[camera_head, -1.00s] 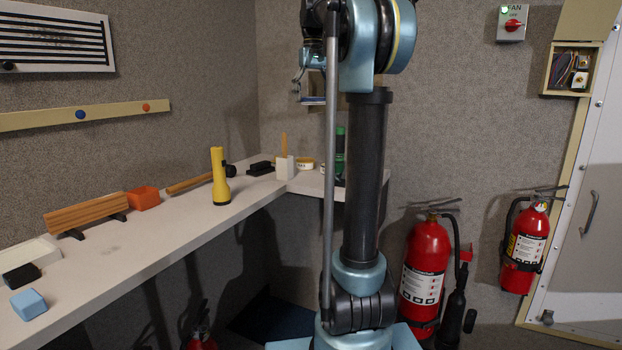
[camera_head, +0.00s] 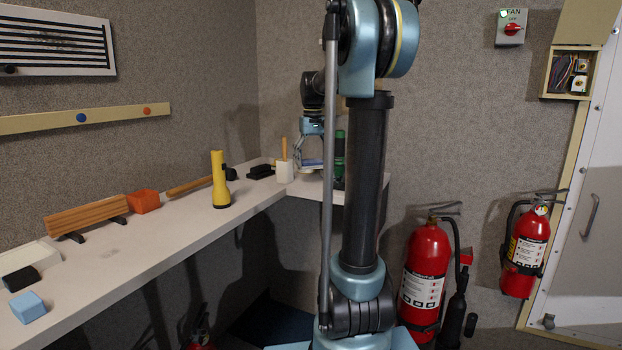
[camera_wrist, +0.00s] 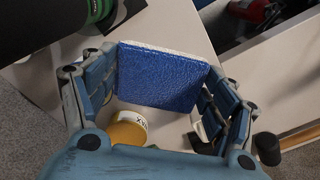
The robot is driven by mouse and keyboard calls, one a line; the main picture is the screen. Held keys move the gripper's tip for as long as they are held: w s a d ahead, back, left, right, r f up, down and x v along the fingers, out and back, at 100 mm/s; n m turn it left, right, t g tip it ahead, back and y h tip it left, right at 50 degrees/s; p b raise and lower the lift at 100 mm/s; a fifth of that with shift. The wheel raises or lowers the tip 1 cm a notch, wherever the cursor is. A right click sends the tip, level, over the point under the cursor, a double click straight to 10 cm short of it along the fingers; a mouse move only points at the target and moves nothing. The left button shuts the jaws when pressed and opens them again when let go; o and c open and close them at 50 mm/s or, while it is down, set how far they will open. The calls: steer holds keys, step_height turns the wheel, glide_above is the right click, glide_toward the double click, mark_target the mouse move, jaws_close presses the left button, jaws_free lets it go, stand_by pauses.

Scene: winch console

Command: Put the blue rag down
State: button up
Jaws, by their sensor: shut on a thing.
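The blue rag (camera_wrist: 160,78) is a flat, thick square with a pale edge. My gripper (camera_wrist: 163,85) is shut on it, with fingers on its left and right sides. In the head view my gripper (camera_head: 311,145) hangs over the counter's far corner section, partly behind my arm, and the rag (camera_head: 312,162) shows as a thin blue strip beneath it. The rag appears just above the pale counter (camera_wrist: 175,35); whether it touches anything is hard to tell. A yellow tin (camera_wrist: 128,132) shows near the rag's lower edge in the wrist view.
A black and green cylinder (camera_head: 339,150) stands close to the gripper. A white block with a wooden handle (camera_head: 285,172) and a black item (camera_head: 262,170) are to the left. A yellow flashlight (camera_head: 220,182) stands upright farther along.

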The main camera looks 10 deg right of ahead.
mark_target(313, 184)
steer(key=shift+f, duration=3.1)
steer(key=o, duration=1.4)
steer(key=shift+f, duration=0.1)
step_height(313, 184, up, 12)
steer(key=shift+r, duration=0.1)
